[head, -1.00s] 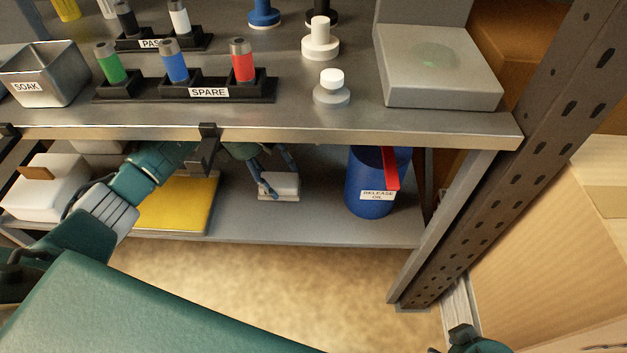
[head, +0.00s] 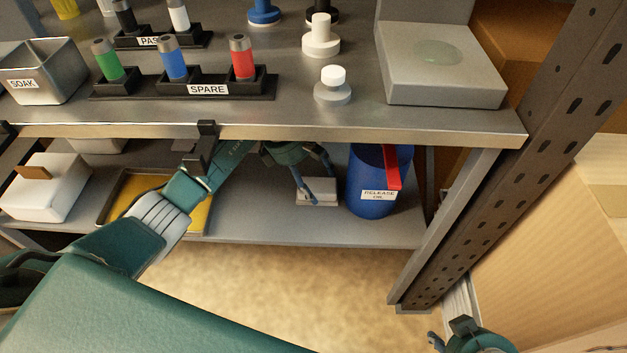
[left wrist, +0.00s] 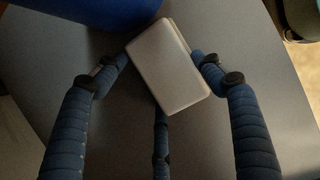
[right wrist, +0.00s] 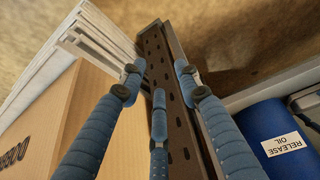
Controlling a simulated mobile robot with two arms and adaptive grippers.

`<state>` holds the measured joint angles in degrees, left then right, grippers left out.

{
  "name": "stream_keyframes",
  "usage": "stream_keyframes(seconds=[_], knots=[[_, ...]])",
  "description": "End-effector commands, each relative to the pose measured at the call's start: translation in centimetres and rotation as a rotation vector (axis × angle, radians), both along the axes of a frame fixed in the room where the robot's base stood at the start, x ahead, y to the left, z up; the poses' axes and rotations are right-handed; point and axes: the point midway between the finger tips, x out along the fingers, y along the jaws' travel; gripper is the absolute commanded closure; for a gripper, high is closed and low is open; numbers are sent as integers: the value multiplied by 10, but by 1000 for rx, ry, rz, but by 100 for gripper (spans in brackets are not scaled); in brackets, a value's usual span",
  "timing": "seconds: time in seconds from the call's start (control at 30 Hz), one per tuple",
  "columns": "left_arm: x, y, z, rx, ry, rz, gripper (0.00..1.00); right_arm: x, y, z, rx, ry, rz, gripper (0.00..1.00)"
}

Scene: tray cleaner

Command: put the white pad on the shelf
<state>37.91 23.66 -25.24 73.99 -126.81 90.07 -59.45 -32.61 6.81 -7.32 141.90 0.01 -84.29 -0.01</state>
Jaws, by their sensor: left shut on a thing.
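The white pad (head: 316,191) is a small pale block on or just above the lower shelf (head: 262,224), left of the blue release oil container (head: 372,195). I cannot tell whether it touches the shelf. My left gripper (head: 320,181) reaches in under the worktop and is shut on the pad. In the left wrist view the pad (left wrist: 170,68) sits tilted between the fingers, with the blue container above it. My right gripper (right wrist: 158,80) is open and empty, away from the shelf, in front of an upright post. In the head view it shows only partly, at the bottom right.
A yellow thing lies in a shallow tray (head: 105,214) on the lower shelf, partly behind my left arm. A white box (head: 42,190) stands at the far left. The worktop edge (head: 330,134) overhangs the shelf. A perforated post (head: 510,150) stands at the right.

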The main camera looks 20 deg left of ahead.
Motion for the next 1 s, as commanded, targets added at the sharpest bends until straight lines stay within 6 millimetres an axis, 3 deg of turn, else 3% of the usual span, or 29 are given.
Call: stream_keyframes(seconds=[0.87,0.9,0.97,1.0], knots=[[0,0,-4,0,0,-1,59,22,6,7,15,-84,6,67],[0,0,-4,1,0,-1,26,23,6,8,17,-88,7,67],[0,0,-5,1,1,0,14,23,6,8,17,-89,8,67],[0,0,-5,1,1,0,13,23,6,8,16,-88,8,67]])
